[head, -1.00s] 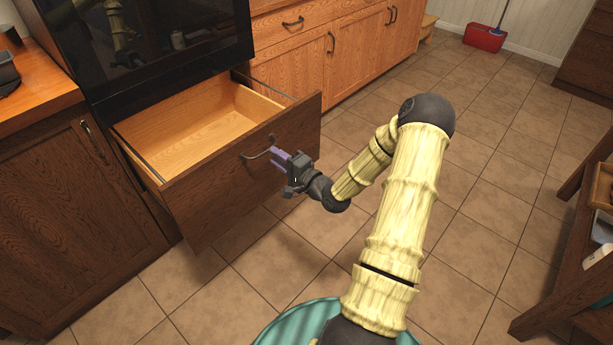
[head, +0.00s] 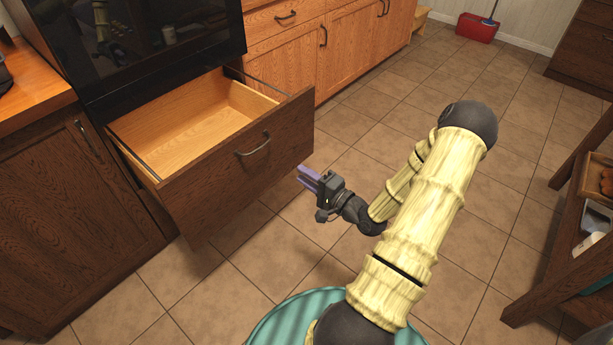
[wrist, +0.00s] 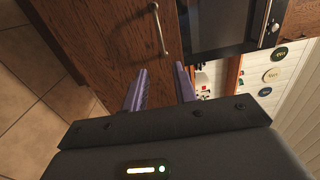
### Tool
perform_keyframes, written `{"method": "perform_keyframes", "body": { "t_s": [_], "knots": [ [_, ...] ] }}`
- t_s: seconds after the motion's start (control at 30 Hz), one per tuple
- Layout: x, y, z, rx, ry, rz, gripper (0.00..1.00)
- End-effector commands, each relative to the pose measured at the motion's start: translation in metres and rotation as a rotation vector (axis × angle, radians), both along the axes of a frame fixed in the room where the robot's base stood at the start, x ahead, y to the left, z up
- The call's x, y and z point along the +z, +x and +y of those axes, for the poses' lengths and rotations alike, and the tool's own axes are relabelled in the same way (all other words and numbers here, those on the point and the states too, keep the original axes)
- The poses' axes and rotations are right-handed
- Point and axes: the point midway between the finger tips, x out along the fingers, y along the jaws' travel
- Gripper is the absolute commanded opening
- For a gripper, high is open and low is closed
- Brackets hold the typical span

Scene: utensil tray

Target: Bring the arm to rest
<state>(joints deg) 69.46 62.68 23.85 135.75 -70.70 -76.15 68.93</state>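My gripper (head: 309,178) is in front of the open drawer (head: 222,186), to the right of its metal handle (head: 254,146) and apart from it. Its two purple fingers are spread with a gap between them, and nothing is held. In the wrist view my gripper (wrist: 160,88) shows its fingers apart, with the drawer front (wrist: 105,35) and its handle (wrist: 158,28) ahead. My arm is bent at the elbow, out over the tiled floor.
The drawer is pulled out beneath a black oven (head: 140,45) and looks empty. A dark cabinet (head: 75,200) stands at left. A wooden shelf unit (head: 560,235) stands at right. A red bucket (head: 477,27) sits far back. Floor around my arm is clear.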

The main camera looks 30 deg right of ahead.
Motion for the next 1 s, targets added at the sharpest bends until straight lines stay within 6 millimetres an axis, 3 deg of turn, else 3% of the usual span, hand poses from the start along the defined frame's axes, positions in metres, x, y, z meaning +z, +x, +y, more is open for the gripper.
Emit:
{"method": "perform_keyframes", "body": {
  "t_s": [0.3,0.43,0.73,1.0],
  "knots": [
    [0.0,0.001,0.001,0.004,-0.012,0.007,0.28],
    [-0.006,0.008,0.011,0.031,-0.111,0.069,0.28],
    [-0.028,0.022,0.045,0.183,-0.682,0.381,0.28],
    [-0.007,0.004,0.067,0.332,-1.132,0.611,0.28]
  ]
}}
